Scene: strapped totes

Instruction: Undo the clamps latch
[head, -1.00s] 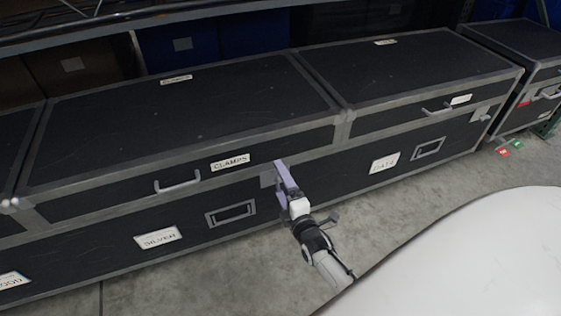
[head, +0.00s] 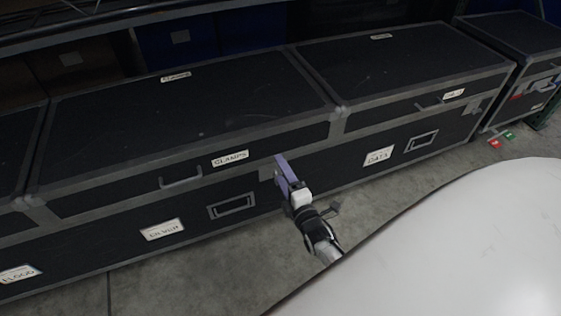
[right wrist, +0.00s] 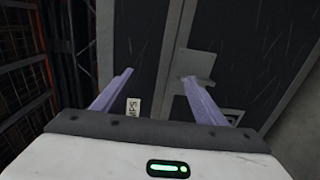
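The black case lid marked by the CLAMPS label (head: 230,158) is closed, with a grey handle (head: 181,178) on its front. A grey latch plate (head: 266,173) sits on the seam at the lid's right end. My right gripper (head: 281,160) is in front of that plate and partly covers it. In the right wrist view my gripper (right wrist: 157,76) has its two fingers apart and nothing between them. The plate (right wrist: 197,64) shows there beyond the right fingertip. I cannot tell whether the finger touches it. My left gripper is not in view.
The DATA lid (head: 420,65) adjoins on the right, and the case front below bears SILVER (head: 162,229) and FLOOD (head: 18,274) labels. Another case (head: 520,50) stands at the far right. Shelving runs behind. Bare concrete floor (head: 200,285) lies in front.

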